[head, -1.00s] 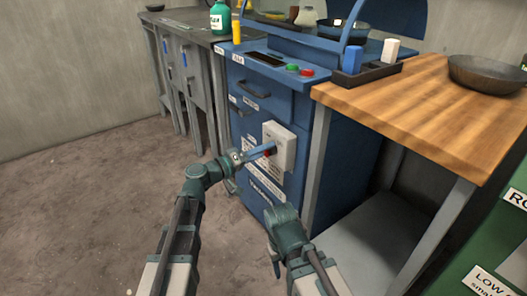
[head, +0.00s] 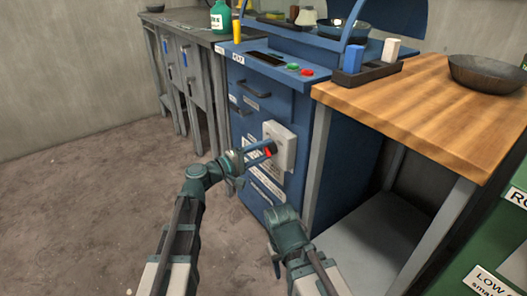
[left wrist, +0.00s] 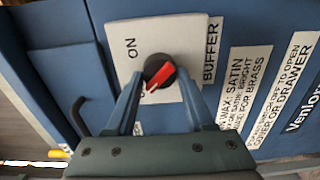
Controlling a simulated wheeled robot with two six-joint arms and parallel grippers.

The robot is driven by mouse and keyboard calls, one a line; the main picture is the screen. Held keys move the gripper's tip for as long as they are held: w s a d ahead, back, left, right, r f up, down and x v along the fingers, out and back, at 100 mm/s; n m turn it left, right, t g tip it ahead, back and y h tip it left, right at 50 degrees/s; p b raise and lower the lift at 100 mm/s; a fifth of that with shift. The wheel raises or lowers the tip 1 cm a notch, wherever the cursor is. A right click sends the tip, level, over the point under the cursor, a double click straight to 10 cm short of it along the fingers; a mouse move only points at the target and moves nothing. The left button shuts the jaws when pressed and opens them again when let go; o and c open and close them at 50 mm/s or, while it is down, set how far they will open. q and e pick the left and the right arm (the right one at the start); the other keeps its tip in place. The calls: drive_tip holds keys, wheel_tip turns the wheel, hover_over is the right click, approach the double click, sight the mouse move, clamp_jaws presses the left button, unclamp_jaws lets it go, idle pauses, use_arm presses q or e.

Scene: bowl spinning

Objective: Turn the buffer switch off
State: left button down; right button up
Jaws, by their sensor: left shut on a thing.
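The buffer switch is a round black knob with a red pointer (left wrist: 160,76) on a pale box (head: 284,148) on the blue cabinet's front. The word ON is left of the knob in the left wrist view; BUFFER is on a label beside the box. The pointer slants down-left toward a mark mostly hidden by a finger. My left gripper (head: 267,151) is shut on the knob, one finger on each side, as the left wrist view shows (left wrist: 159,78). My right arm's end (head: 287,232) hangs low before the cabinet; its fingers cannot be made out.
The blue cabinet (head: 345,165) has drawers with handles, and green and red buttons on top. A wooden table (head: 430,105) with a dark bowl (head: 487,73) stands at right. A grey bench (head: 182,30) is at back left. The floor at left is clear.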

idle(0.4)
use_arm(q)
drive_tip(key=shift+c, duration=1.4)
unclamp_jaws()
drive_tip(key=v, duration=1.4)
